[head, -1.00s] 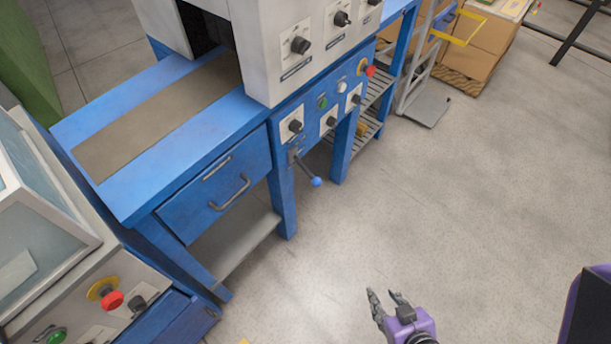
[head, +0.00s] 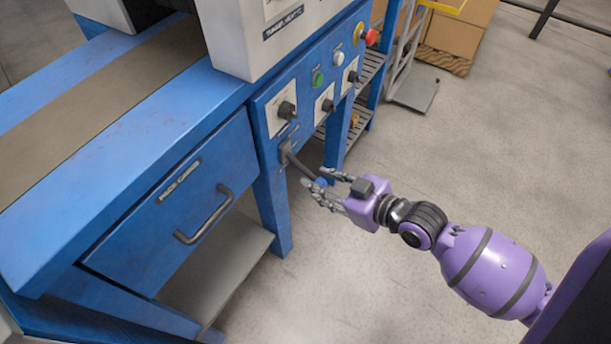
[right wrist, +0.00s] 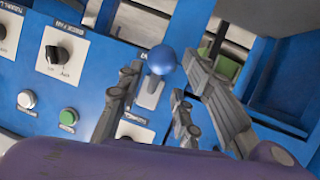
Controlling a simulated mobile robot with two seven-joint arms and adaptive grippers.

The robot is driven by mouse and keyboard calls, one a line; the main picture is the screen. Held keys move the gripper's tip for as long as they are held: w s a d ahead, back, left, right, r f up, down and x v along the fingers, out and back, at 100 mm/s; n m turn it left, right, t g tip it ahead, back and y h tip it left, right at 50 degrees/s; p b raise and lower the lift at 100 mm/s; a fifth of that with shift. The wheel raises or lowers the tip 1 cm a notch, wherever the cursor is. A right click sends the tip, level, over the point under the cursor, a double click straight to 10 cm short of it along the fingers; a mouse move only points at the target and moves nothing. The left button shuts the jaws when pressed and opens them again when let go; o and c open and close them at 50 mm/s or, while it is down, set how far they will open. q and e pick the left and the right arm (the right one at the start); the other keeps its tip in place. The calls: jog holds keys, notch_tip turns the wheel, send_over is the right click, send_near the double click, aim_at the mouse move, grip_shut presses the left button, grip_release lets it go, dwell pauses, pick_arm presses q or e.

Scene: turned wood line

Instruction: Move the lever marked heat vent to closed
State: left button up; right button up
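The lever (head: 299,167) is a dark rod with a blue ball knob, mounted low on the blue front panel and slanting down and outward to the right. Its label is not readable. The knob (right wrist: 161,60) shows in the right wrist view between the fingers, with a pale bracket behind it. My right gripper (head: 315,177) is open at the lever's end, one finger on each side of the knob. I see gaps beside the knob and no clear grip. My left gripper is not in view.
Dark knobs and a green button (head: 318,78) sit on the panel above the lever. A drawer with a handle (head: 205,216) is to the left, and a table leg (head: 273,212) stands just below the lever. The floor (head: 430,150) to the right is clear.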

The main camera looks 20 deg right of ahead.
aim_at(316, 181)
jog(key=x, duration=0.4)
jog(key=shift+f+b, duration=0.2)
jog(key=shift+b, duration=0.1)
jog(key=shift+w+a+f, duration=0.1)
jog(key=shift+w+a, duration=0.1)
jog(key=shift+w, duration=0.1)
grip_shut()
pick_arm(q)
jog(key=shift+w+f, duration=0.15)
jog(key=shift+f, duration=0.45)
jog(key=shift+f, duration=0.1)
pick_arm(e)
jog(key=shift+f, duration=0.1)
